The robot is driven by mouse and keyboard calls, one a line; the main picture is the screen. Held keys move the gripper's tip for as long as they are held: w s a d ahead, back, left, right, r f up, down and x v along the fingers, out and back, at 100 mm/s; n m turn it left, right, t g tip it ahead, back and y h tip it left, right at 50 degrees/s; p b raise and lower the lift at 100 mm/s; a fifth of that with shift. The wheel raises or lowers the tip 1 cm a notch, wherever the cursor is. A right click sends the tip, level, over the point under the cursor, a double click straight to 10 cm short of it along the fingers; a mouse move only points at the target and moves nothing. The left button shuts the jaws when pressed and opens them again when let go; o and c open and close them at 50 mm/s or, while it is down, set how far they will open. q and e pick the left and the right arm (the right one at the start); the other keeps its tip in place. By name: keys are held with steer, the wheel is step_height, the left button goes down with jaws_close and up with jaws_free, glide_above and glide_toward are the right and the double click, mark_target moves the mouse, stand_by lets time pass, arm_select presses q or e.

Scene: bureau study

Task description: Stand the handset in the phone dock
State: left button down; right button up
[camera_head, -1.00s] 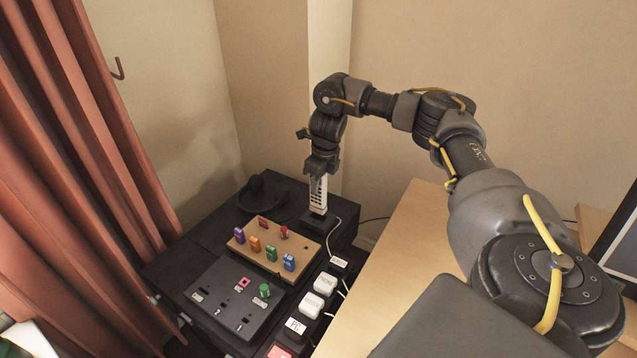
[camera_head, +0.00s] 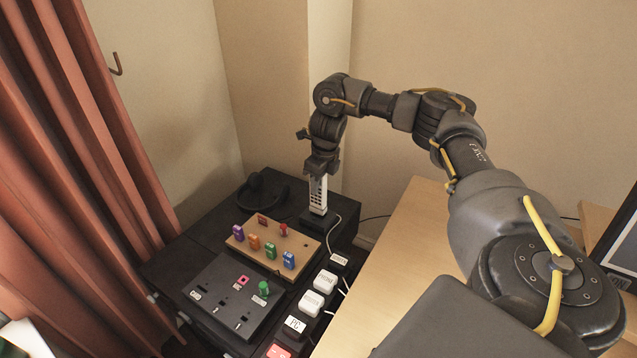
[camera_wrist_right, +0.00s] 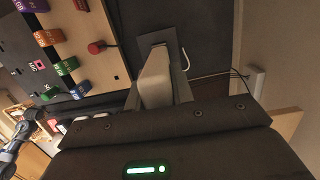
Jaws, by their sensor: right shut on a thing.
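The white handset (camera_head: 318,193) stands upright below my right gripper (camera_head: 319,172) in the head view, with its dark keys showing on one side. My right gripper is shut on its upper part. The handset's lower end meets the dark phone dock (camera_head: 318,222), at the back right of the black cabinet top. In the right wrist view the handset (camera_wrist_right: 156,80) runs between the fingers down to the square dock (camera_wrist_right: 172,42). I cannot tell how deep the lower end sits.
A wooden board (camera_head: 292,226) with coloured pegs lies left of the dock. A dark slotted panel (camera_head: 216,309) lies nearer. White labelled plugs (camera_head: 312,303) line the right side. A black headset (camera_head: 262,190) is at the back left. The wooden desk (camera_head: 405,240) is at right.

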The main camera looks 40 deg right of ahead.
steer(key=shift+p, duration=0.4)
steer(key=shift+f, duration=0.4)
stand_by(0.9)
steer(key=shift+f+b, duration=0.6)
steer(key=shift+f, duration=0.65)
stand_by(1.5)
steer(key=o, duration=1)
